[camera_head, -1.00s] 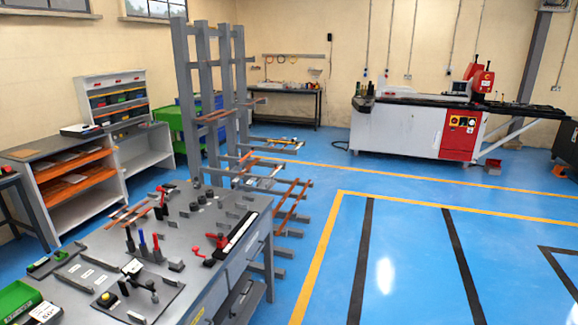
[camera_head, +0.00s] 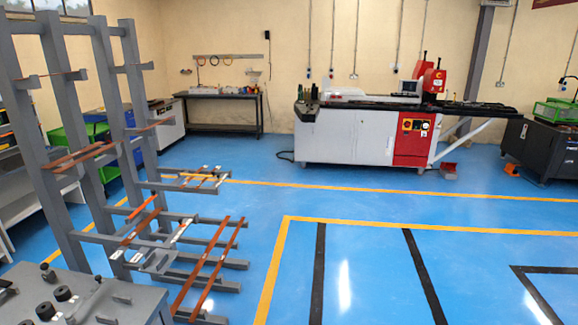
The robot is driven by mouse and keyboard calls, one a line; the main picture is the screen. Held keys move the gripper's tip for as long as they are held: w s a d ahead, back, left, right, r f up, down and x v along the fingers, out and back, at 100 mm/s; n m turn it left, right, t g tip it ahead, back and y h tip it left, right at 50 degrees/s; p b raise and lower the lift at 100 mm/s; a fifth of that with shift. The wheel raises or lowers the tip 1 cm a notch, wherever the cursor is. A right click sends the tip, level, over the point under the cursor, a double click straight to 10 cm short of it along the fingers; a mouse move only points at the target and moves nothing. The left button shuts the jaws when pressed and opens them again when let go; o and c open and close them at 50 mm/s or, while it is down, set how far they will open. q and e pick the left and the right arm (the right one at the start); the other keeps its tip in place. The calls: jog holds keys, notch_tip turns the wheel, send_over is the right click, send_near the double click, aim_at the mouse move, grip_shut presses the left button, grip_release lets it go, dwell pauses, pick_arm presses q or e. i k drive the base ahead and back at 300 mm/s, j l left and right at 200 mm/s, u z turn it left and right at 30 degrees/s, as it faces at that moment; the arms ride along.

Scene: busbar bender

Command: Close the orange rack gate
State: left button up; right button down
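A tall grey rack (camera_head: 66,130) with several uprights and horizontal arms stands at the left. Copper-orange bars lie across its arms: a pair (camera_head: 82,157) at mid height, and longer ones (camera_head: 208,268) low at the front. I cannot tell any of these apart as an orange gate, nor whether a gate is open or shut. Neither of my grippers is in view.
A grey workbench (camera_head: 95,300) fills the lower left corner. A white and red machine (camera_head: 350,138) stands by the back wall, with a dark bench (camera_head: 222,110) to its left. Blue floor (camera_head: 375,205) with yellow and black lines is clear at centre and right.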

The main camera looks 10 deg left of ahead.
aim_at(128, 219)
jog(key=i, duration=0.85)
jog(key=i+u, duration=0.15)
jog(key=i, duration=0.65)
jog(key=i+u, duration=0.6)
jog(key=u, duration=0.2)
jog(key=i+l+u, duration=0.25)
jog(key=u, duration=0.15)
